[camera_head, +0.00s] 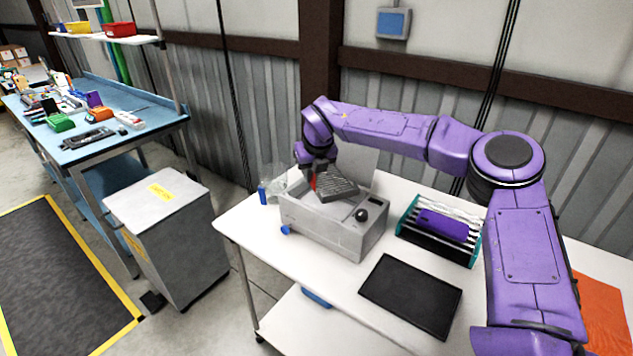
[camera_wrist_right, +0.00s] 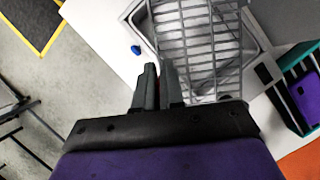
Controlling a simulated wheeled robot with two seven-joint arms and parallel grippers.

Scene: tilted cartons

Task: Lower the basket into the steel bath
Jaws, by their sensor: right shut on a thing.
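The steel bath (camera_head: 322,228) is a grey open box on the white table, with a black knob and a blue tap low on its left side. The dark wire basket (camera_head: 337,189) is at the bath's opening and looks tilted; its bars also show in the wrist view (camera_wrist_right: 207,42). My right gripper (camera_head: 314,177) is above the left part of the bath, shut on the basket's red grip, which is mostly hidden between the fingers (camera_wrist_right: 159,72). I cannot tell how deep the basket's lower side sits. My left gripper is not in view.
A black mat (camera_head: 411,296) lies in front of the bath. A teal-ended rack (camera_head: 440,229) with a purple item stands to its right. A blue bottle (camera_head: 262,194) and clear plastic are at the left. A grey cabinet (camera_head: 165,235) stands beside the table.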

